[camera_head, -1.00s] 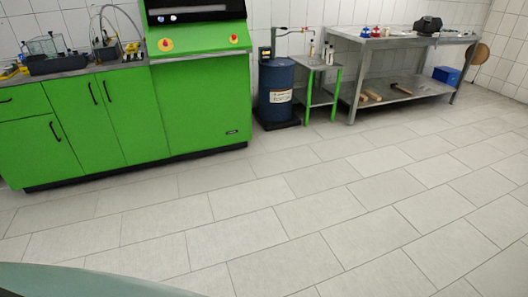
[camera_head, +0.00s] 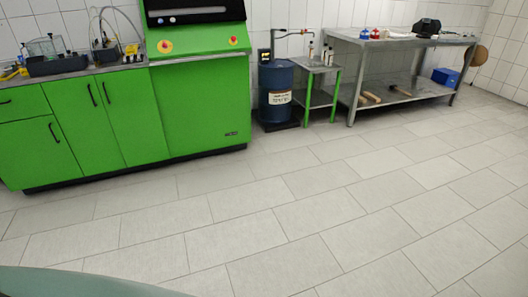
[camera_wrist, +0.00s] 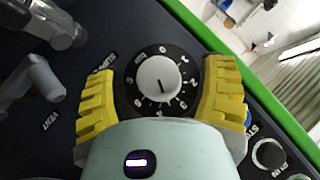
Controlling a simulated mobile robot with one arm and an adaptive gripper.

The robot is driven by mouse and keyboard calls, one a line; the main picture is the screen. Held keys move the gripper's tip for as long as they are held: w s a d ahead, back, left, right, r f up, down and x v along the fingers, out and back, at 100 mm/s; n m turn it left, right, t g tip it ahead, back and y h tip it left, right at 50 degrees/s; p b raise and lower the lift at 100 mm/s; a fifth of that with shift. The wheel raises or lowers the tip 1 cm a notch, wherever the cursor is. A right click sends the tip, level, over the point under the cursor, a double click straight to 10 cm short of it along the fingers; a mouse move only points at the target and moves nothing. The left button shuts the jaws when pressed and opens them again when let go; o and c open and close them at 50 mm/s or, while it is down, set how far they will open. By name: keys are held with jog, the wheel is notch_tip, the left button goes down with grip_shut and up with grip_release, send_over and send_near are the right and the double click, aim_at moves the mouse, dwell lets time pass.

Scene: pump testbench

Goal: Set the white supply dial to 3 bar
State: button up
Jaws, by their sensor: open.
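The white supply dial (camera_wrist: 159,79) is near the middle of the wrist view. It is a round white knob on a black ring with white digits. A short dark pointer line on the knob points down in the picture, slightly right. My gripper (camera_wrist: 162,70) is open, with one yellow ribbed finger on each side of the dial. I see gaps between the fingers and the knob. The lower edge of the ring is hidden by my gripper's body. I cannot make out the dial in the head view.

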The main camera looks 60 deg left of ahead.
jog(key=v, duration=1.1)
jog(key=shift+s, duration=0.25)
jog(key=shift+w+d+r, duration=0.1)
